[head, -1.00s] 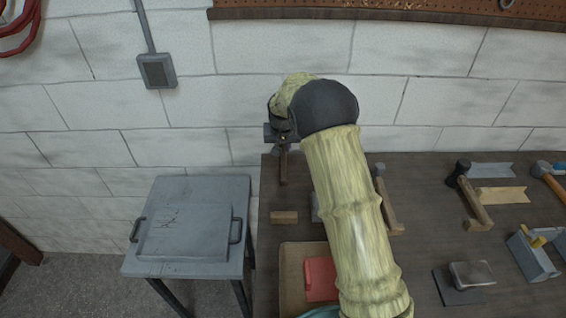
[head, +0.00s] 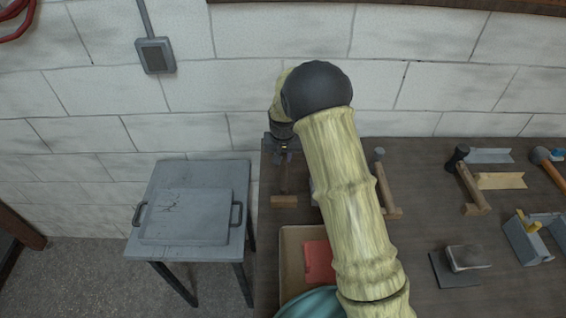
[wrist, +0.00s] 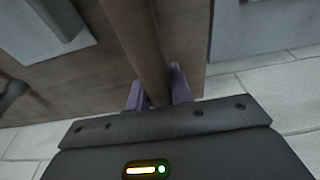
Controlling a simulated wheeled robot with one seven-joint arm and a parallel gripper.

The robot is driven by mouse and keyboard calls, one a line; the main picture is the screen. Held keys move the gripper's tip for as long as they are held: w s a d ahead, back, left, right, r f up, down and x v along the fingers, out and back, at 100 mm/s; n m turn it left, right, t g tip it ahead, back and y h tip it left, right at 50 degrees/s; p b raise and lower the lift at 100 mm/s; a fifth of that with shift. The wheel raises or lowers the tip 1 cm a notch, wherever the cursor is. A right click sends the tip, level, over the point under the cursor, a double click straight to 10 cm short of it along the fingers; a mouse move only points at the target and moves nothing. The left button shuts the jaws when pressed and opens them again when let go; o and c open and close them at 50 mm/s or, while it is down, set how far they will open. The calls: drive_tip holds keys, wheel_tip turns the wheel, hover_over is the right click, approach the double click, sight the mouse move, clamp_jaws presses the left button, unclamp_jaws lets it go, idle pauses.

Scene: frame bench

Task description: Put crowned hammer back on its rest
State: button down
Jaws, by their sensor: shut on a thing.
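My gripper (head: 284,152) is at the back left corner of the bench, shut on the brown wooden handle of a hammer (head: 285,178). The handle runs toward the front, its end close to a small wooden rest block (head: 284,201); I cannot tell if they touch. In the wrist view the handle (wrist: 138,40) passes between the two purple fingertips (wrist: 157,92). The hammer's head is hidden, so I cannot make out a crown.
Other hammers lie to the right, one with a pale head (head: 382,182) and one with a black head (head: 470,180). A tray (head: 289,262) with a red item (head: 318,262) is in front. A grey side table (head: 175,250) stands left. The wall is close behind.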

drive_tip(key=shift+f, duration=0.25)
drive_tip(key=shift+s+p+x, duration=0.2)
drive_tip(key=shift+p+x, duration=0.05)
drive_tip(key=shift+x, duration=0.65)
drive_tip(key=shift+s+p+x, duration=0.2)
drive_tip(key=shift+p+x, duration=0.05)
drive_tip(key=shift+x, duration=0.65)
drive_tip(key=shift+f, duration=0.2)
drive_tip(key=c, duration=1.3)
unclamp_jaws()
drive_tip(key=shift+f, duration=0.1)
drive_tip(key=shift+o, duration=0.2)
drive_tip(key=b+v, duration=0.2)
drive_tip(key=v, duration=1)
